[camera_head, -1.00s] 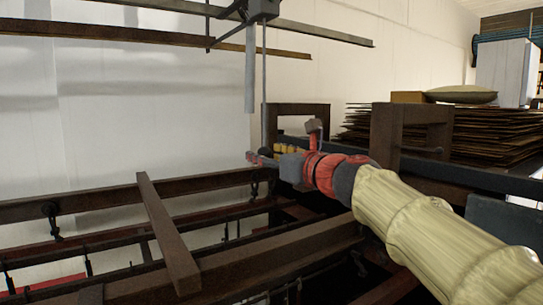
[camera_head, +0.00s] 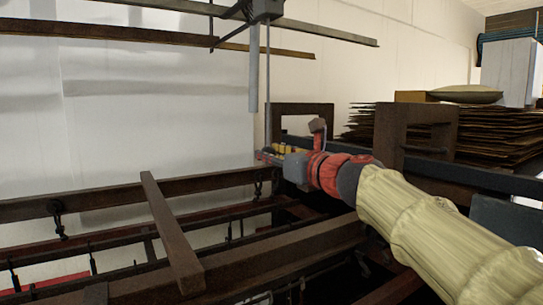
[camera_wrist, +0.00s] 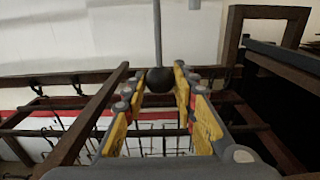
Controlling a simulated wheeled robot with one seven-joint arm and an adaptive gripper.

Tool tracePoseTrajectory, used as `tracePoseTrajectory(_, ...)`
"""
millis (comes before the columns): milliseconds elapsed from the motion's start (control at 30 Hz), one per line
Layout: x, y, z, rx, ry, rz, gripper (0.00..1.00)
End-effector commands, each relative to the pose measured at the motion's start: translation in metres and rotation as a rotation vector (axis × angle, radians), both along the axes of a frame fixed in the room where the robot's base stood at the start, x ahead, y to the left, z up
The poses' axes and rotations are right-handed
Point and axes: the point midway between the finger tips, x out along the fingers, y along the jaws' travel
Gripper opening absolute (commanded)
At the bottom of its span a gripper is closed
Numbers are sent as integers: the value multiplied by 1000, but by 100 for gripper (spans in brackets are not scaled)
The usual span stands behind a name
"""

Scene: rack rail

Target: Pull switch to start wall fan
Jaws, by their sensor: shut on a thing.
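The pull cord (camera_head: 267,75) hangs straight down from the dark grey fan housing (camera_head: 262,10) at the top of the head view. The fan is only partly in the picture. In the wrist view the cord (camera_wrist: 157,30) ends in a dark round knob (camera_wrist: 159,80). My gripper (camera_wrist: 163,84) has its yellow-padded fingers on both sides of this knob and is shut on it. In the head view my gripper (camera_head: 267,154) is at the cord's lower end, and the knob is hidden there.
A thick grey rod (camera_head: 254,70) hangs beside the cord. Brown rack rails (camera_head: 120,198) run below and left of my gripper. A brown upright frame (camera_head: 395,130) stands close to my arm, with stacked sheets (camera_head: 480,130) behind it. Open space lies before the white wall.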

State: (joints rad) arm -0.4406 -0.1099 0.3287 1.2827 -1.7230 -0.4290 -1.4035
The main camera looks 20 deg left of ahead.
Motion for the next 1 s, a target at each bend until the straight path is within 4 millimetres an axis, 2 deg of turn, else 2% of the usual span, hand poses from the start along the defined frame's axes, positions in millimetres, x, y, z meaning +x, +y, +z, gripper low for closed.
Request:
tracePoseTrajectory(467,0,0,-2,0,0,0,5)
tracePoseTrajectory(1000,0,0,-23,0,1,0,5)
